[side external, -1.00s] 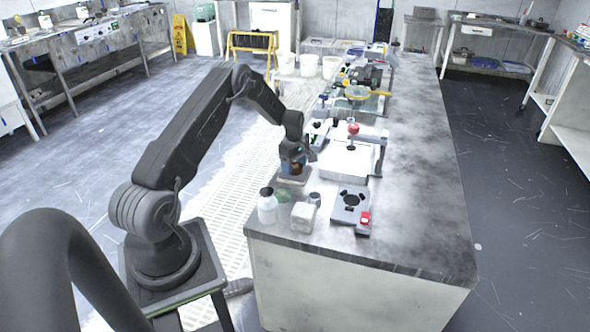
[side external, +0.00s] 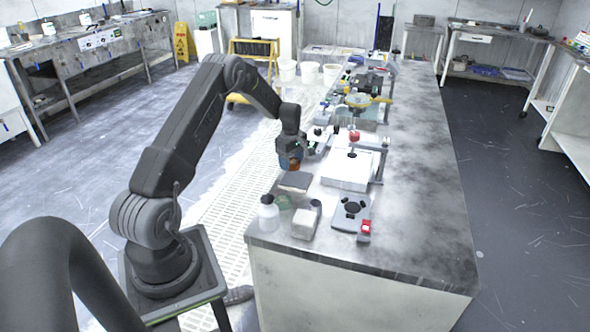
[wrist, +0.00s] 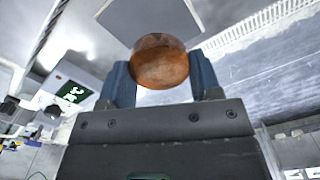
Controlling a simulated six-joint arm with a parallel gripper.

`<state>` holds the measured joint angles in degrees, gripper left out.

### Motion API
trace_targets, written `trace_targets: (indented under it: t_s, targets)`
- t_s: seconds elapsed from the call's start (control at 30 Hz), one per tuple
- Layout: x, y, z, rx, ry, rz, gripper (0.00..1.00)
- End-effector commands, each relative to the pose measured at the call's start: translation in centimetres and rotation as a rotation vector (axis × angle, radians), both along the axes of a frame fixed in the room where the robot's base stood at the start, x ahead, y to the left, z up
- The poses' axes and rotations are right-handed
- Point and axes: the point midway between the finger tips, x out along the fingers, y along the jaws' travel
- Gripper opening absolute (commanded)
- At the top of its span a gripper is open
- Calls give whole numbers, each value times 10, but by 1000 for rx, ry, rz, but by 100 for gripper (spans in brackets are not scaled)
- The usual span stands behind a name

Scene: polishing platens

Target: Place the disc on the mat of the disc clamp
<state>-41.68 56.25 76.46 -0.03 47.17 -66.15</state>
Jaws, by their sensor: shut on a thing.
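The disc (wrist: 160,62), orange-brown and round, is held between the blue fingers of my gripper (wrist: 161,75) in the wrist view. In the side view my gripper (side external: 289,155) points down, with the orange disc (side external: 294,164) at its tips, above and slightly behind a dark square pad (side external: 295,181). The disc looks clear of that pad. What seems to be the disc clamp (side external: 345,222) is a grey plate with black jaw-like parts, nearer the bench's front and right of my gripper. Its mat is too small to make out for certain.
A white bottle (side external: 268,214) and a pale box (side external: 305,222) stand between the pad and the front edge. A red switch box (side external: 364,230) adjoins the clamp. A white machine (side external: 348,170) with an overhead arm stands behind it. The bench's right side is clear.

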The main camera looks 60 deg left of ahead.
Motion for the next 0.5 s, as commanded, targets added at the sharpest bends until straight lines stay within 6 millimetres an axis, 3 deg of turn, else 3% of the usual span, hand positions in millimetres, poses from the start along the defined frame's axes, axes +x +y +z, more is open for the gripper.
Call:
trace_targets:
  t_s: [0.2, 0.5]
  targets:
    - [-48, 22, 30, 1, 0, 8, 28]
    - [-88, 39, 56, 0, 1, 3, 28]
